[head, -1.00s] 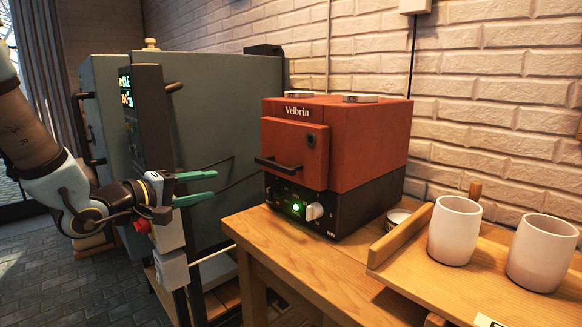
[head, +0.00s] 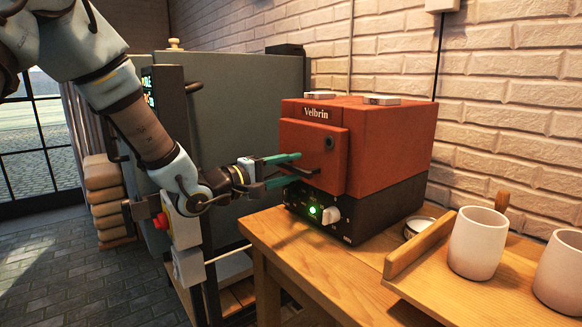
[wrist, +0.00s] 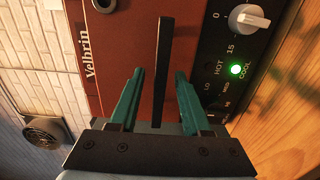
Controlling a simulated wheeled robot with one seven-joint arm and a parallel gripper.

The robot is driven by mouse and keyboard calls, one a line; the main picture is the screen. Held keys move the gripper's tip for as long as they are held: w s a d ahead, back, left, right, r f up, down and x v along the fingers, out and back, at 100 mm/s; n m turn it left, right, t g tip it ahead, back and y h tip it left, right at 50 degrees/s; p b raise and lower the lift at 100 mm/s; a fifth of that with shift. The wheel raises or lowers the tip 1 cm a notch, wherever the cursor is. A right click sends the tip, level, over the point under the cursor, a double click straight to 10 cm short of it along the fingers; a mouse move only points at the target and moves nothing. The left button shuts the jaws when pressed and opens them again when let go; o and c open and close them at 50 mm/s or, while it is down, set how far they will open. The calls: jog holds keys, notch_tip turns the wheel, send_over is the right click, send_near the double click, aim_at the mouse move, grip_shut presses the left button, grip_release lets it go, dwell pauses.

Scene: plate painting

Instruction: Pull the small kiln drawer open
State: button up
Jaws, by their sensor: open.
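The small red kiln (head: 385,140), labelled Velbrin, stands on the wooden bench with its raised front panel (head: 310,140) flush against the body. A dark bar handle (head: 311,170) crosses the lower part of that front, and it also shows in the wrist view (wrist: 163,60). My gripper (head: 297,168) is at the kiln front with its green fingers open. In the wrist view, my gripper (wrist: 159,73) has one finger on each side of the bar, with visible gaps to both. The left part of the handle is partly hidden by the fingers in the head view.
Below the red front is a black control panel with a white knob (head: 331,214) and a lit green lamp (head: 312,210). A wooden tray (head: 418,248) with pale cups (head: 477,243) stands to the right. A large grey kiln (head: 245,130) stands behind my arm.

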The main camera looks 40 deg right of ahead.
jog(key=shift+d, duration=0.15)
jog(key=shift+c, duration=0.2)
grip_shut()
dwell(1.2)
